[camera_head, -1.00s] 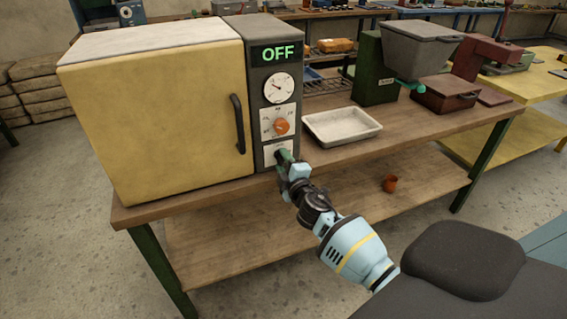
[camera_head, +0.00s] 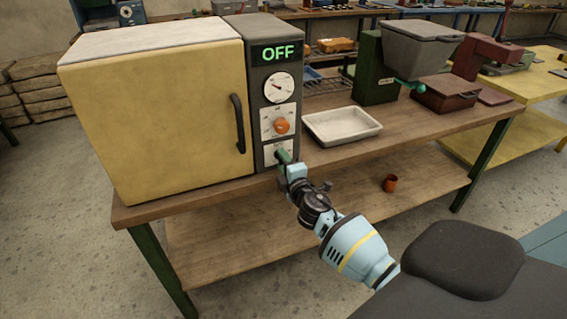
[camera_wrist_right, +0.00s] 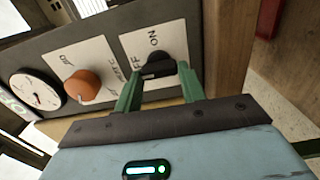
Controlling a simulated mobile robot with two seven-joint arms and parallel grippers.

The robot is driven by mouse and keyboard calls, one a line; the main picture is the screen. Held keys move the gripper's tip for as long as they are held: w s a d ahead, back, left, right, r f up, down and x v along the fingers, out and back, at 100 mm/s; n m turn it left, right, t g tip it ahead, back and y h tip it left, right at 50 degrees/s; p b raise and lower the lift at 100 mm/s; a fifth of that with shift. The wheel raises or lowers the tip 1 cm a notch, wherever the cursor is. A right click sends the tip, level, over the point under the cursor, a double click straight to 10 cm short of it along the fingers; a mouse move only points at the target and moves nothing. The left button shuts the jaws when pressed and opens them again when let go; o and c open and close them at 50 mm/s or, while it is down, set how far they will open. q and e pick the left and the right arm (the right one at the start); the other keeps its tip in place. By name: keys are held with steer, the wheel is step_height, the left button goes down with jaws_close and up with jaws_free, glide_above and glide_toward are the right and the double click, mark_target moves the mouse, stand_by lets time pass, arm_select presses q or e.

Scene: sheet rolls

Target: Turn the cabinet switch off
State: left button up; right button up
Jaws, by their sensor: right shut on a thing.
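The cabinet (camera_head: 160,115) is a yellow-doored box on the wooden bench, with a dark control panel on its right side. Its display (camera_head: 277,52) reads OFF in green letters. The cabinet switch (camera_wrist_right: 158,66) is a small black knob on a white plate with OFF and ON labels, low on the panel. My right gripper (camera_head: 281,156) is at that plate. In the right wrist view its green fingers (camera_wrist_right: 158,80) stand on either side of the knob and are shut on it. The fingers partly hide the plate. My left gripper is not in view.
An orange dial (camera_head: 281,126) and a round gauge (camera_head: 279,87) sit above the switch. A black door handle (camera_head: 238,124) is just left. A white tray (camera_head: 342,126) lies right of the cabinet.

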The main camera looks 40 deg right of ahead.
steer(key=o, duration=1)
steer(key=shift+c, duration=0.2)
steer(key=shift+s, duration=0.1)
steer(key=shift+v, duration=3.85)
